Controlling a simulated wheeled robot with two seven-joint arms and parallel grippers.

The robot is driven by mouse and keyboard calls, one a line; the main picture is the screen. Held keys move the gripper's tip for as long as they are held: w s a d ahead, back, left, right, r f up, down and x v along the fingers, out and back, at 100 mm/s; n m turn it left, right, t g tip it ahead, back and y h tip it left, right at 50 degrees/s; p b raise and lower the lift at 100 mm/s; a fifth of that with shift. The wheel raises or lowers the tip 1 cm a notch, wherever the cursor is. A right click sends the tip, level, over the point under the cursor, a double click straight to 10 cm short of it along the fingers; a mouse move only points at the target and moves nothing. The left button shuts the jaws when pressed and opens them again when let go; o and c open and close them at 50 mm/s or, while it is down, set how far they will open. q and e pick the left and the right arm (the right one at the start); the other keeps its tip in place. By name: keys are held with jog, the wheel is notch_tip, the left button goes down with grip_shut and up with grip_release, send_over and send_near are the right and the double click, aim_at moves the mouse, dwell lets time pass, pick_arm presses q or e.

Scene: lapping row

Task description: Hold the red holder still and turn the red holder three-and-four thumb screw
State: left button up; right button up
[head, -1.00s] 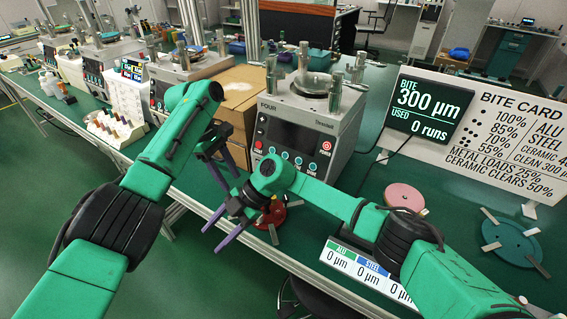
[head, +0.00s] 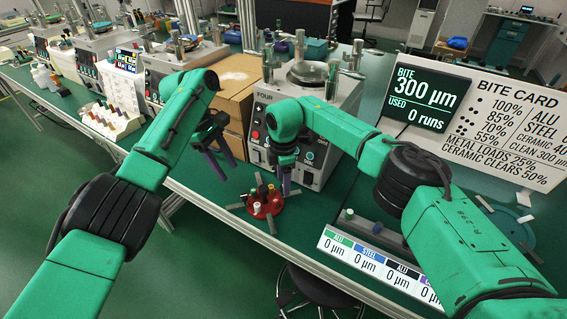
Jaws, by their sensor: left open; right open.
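The red holder (head: 264,204) is a round red disc on the green bench in front of the machine marked FOUR. Grey metal arms stick out around it, and several small posts or knobs with light, black and orange tops stand on it. I cannot tell which knob is the three-and-four thumb screw. My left gripper (head: 222,172) is open and empty, above and to the left of the holder. My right gripper (head: 284,188) is open, pointing down, just above and to the right of the holder. Neither gripper is seen touching the holder.
A label strip (head: 370,268) lies along the bench's front right. The bite card (head: 500,125) stands at the right, with a teal disc (head: 505,222) partly hidden behind my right arm. A cardboard box (head: 232,90) is left of the machine.

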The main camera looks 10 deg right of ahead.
notch_tip(320, 180, down, 4)
jog(key=shift+f, duration=0.1)
grip_shut()
dwell(1.4)
